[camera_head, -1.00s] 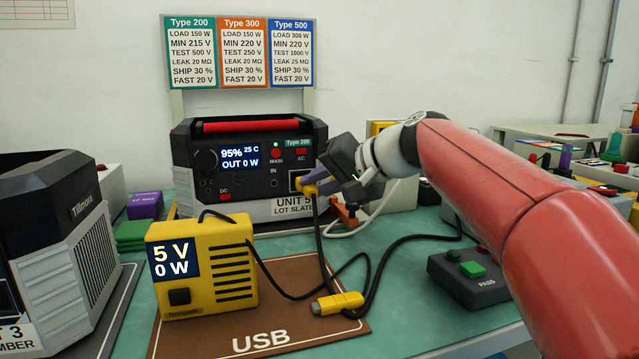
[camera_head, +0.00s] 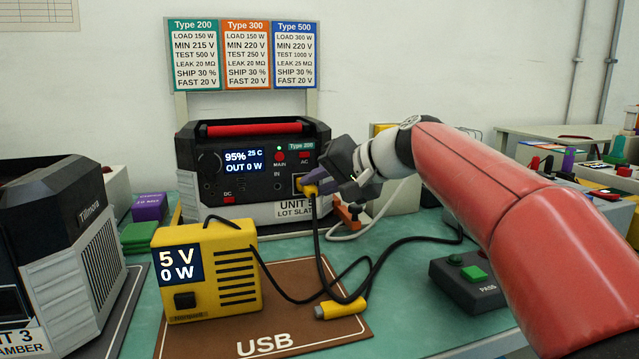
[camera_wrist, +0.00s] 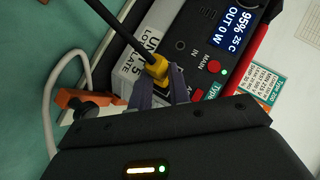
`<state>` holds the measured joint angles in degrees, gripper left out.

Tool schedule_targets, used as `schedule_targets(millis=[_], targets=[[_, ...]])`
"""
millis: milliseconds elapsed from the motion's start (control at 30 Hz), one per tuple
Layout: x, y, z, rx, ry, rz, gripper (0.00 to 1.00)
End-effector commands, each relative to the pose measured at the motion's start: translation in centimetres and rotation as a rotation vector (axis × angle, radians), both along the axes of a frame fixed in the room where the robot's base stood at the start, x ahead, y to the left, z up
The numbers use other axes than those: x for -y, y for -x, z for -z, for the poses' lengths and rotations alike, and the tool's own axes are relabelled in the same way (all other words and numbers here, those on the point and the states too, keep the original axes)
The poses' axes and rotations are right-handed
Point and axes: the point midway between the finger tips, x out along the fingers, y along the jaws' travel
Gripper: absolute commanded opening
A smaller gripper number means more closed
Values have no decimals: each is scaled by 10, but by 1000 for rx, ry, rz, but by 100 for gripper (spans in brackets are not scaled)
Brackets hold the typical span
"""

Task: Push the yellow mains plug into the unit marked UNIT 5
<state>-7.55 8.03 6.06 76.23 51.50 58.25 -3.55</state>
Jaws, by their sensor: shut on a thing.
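The unit marked UNIT 5 (camera_head: 245,150) stands at the back of the bench, a black and grey box with a red handle and a screen reading 95% and OUT 0 W. My gripper (camera_head: 318,185) is at the lower right of its front face, by the AC socket. It is shut on the yellow mains plug (camera_head: 311,190), whose black cable hangs down. The wrist view shows the plug (camera_wrist: 158,68) between the purple-grey fingers (camera_wrist: 160,88), close against the unit's front (camera_wrist: 190,45). The fingers and plug hide the socket, so I cannot tell how far in it is.
A yellow USB load box (camera_head: 210,270) stands on a brown mat (camera_head: 290,330); a yellow connector (camera_head: 340,308) lies there. Another unit (camera_head: 60,250) is at left. A PASS button box (camera_head: 468,282) is at right. An orange clamp-like piece (camera_head: 347,212) stands beside UNIT 5.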

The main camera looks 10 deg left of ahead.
Motion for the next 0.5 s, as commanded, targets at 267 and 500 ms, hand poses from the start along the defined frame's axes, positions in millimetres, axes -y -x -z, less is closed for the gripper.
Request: schedule_targets(millis=[267,500], targets=[[-1,-4,1,1,0,3,34],[-1,-4,1,0,0,2,44]])
